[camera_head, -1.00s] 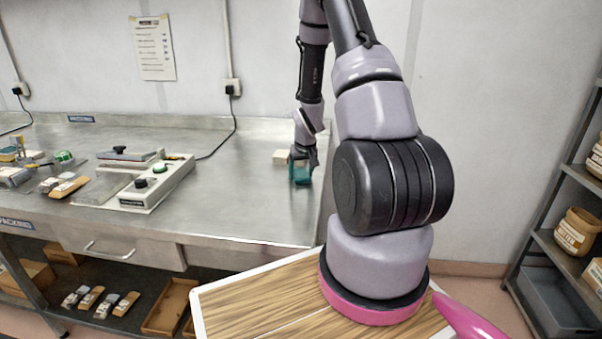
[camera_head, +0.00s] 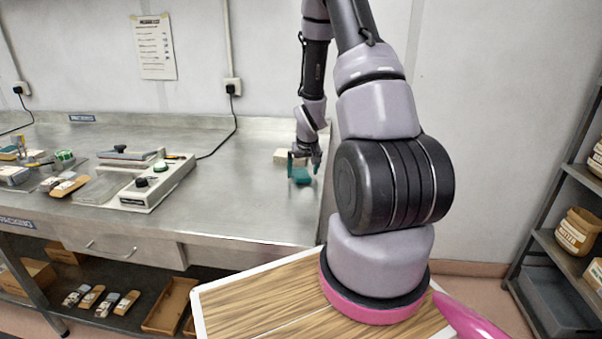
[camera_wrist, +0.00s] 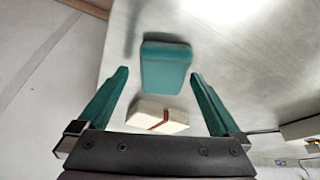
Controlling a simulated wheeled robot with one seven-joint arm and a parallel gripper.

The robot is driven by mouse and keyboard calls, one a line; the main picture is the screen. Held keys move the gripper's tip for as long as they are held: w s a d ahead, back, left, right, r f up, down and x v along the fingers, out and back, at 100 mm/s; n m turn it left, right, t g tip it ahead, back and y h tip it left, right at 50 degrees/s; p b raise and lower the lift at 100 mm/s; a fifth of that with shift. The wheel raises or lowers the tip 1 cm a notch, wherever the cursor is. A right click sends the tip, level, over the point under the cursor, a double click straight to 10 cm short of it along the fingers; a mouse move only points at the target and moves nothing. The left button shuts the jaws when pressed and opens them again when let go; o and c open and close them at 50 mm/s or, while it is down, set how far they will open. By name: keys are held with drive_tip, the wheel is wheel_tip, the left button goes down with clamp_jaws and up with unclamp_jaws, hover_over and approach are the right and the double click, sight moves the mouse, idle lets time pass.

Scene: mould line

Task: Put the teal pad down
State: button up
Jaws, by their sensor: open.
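The teal pad (camera_wrist: 165,66) lies on the steel bench top near the bench's end. In the head view the pad (camera_head: 301,177) shows small, just below my gripper (camera_head: 304,160). In the wrist view my gripper (camera_wrist: 157,95) has its two teal fingers spread wide. The pad is in front of and between the fingers, with clear space on both sides, and neither finger touches it. The gripper is empty.
A cream block with a red-brown band (camera_wrist: 157,115) lies close beside the pad; it also shows in the head view (camera_head: 285,156). A sealing machine (camera_head: 140,185) stands further left. The bench top (camera_head: 240,200) between is clear.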

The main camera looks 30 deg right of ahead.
drive_tip(key=s+a+r, duration=0.3)
drive_tip(key=s+r, duration=0.1)
drive_tip(key=r, duration=0.6)
drive_tip(key=s+a+r+m+t, duration=0.1)
drive_tip(key=s+a+r, duration=0.2)
drive_tip(key=r, duration=0.6)
drive_tip(key=s+a+r, duration=0.2)
drive_tip(key=s+r, duration=0.2)
drive_tip(key=r, duration=0.6)
drive_tip(key=s+a+r+y, duration=0.1)
drive_tip(key=s+a+r, duration=0.3)
drive_tip(key=s, duration=0.3)
drive_tip(key=s+a+r+t+y, duration=0.1)
drive_tip(key=s+a+r+y, duration=0.1)
drive_tip(key=s+r, duration=0.3)
drive_tip(key=s+a, duration=0.1)
drive_tip(key=s, duration=0.2)
drive_tip(key=shift+a+r+m+t, duration=0.3)
drive_tip(key=shift+a+m, duration=0.05)
drive_tip(key=shift+m, duration=0.05)
drive_tip(key=shift+w, duration=0.15)
